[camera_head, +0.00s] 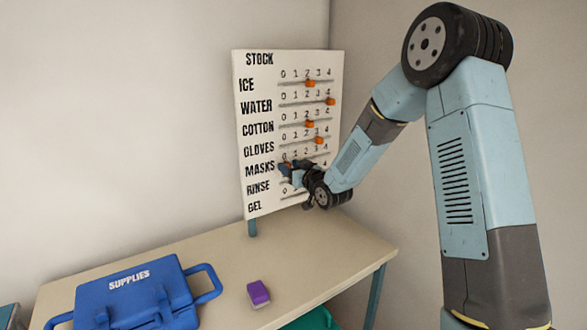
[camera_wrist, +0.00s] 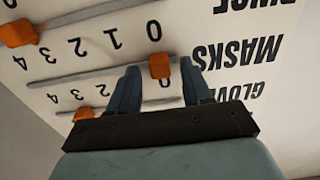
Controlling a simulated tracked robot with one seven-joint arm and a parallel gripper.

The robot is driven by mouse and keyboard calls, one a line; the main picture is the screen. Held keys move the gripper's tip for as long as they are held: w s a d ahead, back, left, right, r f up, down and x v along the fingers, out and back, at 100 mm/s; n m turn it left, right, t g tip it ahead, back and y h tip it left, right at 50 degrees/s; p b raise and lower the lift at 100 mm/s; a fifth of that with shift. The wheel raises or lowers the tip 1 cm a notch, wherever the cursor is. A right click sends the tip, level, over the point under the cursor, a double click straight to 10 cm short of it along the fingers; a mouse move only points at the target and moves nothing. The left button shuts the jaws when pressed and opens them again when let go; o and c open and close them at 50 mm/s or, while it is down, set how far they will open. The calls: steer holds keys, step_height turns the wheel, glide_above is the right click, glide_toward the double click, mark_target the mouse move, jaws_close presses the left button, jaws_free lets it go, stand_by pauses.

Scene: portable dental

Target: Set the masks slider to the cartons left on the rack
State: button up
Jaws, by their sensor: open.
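The white STOCK board (camera_head: 258,100) stands at the back of the table, with a labelled slider row for each item. The MASKS slider knob (camera_wrist: 160,66) is orange and sits at the 0 end of its row. My gripper (camera_wrist: 160,72) is open at the board, with one finger on each side of this knob; I cannot tell whether they touch it. In the head view my gripper (camera_head: 287,170) covers the left end of the MASKS row. No rack of cartons is recognisable in either view.
Nearby knobs are the GLOVES knob (camera_head: 319,140) at 3 and the RINSE knob (camera_wrist: 18,33) near 4. A blue SUPPLIES case (camera_head: 140,295) and a purple block (camera_head: 258,293) lie on the table (camera_head: 215,255). A green object (camera_head: 315,319) shows partly beyond the table's front edge.

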jaws_close()
stand_by(0.3)
stand_by(0.3)
